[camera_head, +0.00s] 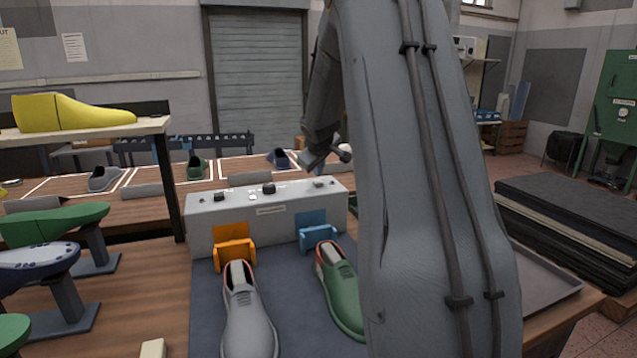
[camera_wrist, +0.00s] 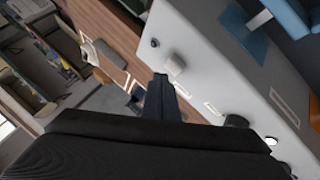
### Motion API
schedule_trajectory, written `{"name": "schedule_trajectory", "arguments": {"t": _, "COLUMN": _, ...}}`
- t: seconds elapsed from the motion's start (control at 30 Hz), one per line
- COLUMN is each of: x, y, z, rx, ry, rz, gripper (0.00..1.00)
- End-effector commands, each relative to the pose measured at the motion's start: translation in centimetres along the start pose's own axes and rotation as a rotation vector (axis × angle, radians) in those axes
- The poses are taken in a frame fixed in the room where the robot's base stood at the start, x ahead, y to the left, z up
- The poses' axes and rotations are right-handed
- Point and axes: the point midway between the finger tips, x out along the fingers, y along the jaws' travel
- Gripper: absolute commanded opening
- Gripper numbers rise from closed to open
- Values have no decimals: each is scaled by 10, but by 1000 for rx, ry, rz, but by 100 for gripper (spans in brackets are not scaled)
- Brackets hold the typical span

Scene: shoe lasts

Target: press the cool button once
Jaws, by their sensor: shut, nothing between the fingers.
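A grey control box (camera_head: 265,215) stands at the back of the dark mat. Black knobs and small pale buttons sit on its top. A pale raised button (camera_head: 319,183) is near its right end; it also shows in the wrist view (camera_wrist: 175,63). I cannot read which control is marked cool. My gripper (camera_head: 314,160) is shut and empty, above the box's right end. In the wrist view its fingertips (camera_wrist: 160,82) appear just below the pale button in the picture; I cannot tell the gap. A black knob (camera_wrist: 236,121) lies farther along the box.
An orange holder (camera_head: 235,247) and a blue holder (camera_head: 317,232) are at the box front. A grey shoe (camera_head: 248,320) and a green shoe (camera_head: 342,295) lie on the mat (camera_head: 291,300). Green lasts on stands are at left. My arm hides much of the right side.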

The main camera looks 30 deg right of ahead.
Motion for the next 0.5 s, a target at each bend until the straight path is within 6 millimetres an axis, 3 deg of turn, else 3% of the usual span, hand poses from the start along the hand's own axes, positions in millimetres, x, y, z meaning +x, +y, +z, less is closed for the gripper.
{"name": "schedule_trajectory", "arguments": {"t": 0.5, "x": 6, "y": -4, "z": 4, "rx": 0, "ry": 0, "rz": 0, "gripper": 0}}
